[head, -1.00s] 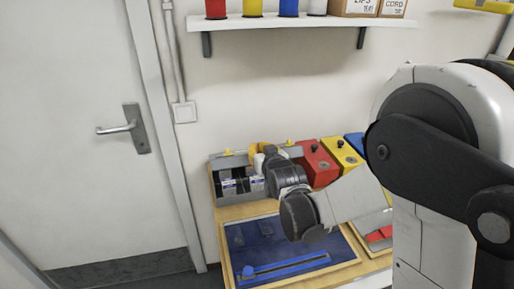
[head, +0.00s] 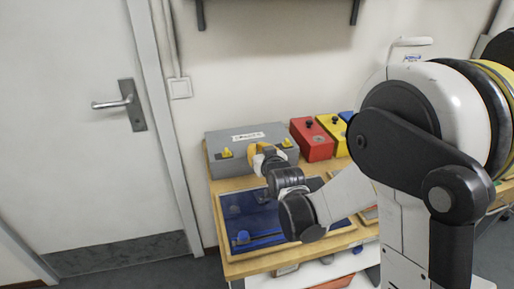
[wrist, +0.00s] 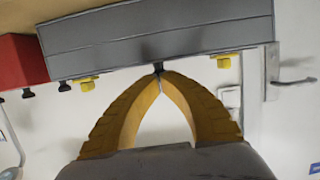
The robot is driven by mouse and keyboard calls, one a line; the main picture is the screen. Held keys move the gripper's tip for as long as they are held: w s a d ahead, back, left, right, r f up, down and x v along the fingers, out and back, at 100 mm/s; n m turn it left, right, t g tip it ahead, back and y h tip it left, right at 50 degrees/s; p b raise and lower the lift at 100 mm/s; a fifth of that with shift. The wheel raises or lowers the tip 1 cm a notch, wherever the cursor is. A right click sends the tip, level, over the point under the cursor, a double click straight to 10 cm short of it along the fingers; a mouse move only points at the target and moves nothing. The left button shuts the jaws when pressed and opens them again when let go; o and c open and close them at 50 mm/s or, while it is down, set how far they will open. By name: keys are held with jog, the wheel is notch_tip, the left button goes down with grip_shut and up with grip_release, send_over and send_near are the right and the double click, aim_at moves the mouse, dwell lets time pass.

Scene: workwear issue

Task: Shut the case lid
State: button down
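The grey case (head: 222,140) stands at the back left of the wooden table. Its lid lies flat over the box, with a white label on top and yellow latches along the front edge; no contents show. The case (wrist: 110,42) also fills the top of the wrist view, upside down, with a thin straight seam along its side. My gripper (head: 262,150) is at the front of the case, in front of the lid. The tips are at the lid edge; contact cannot be told.
A red box (head: 311,141) and a yellow box (head: 331,128) stand right of the case. A blue-lined tray (head: 238,205) lies in front of it, partly hidden by my arm. A door (head: 75,150) is at the left, and the wall is close behind the case.

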dwell(0.3)
jog(key=v, duration=1.2)
jog(key=shift+d, duration=0.2)
dwell(0.5)
jog(key=s+d+m+g+h, duration=0.1)
jog(key=s+d+g, duration=0.2)
jog(key=s, duration=0.8)
jog(key=s+d+m+g+h, duration=0.1)
jog(key=s+d+g, duration=0.3)
jog(key=s+d, duration=0.4)
jog(key=s+h, duration=0.1)
jog(key=s, duration=0.3)
jog(key=shift+d+f+m, duration=0.25)
jog(key=shift+m, duration=0.05)
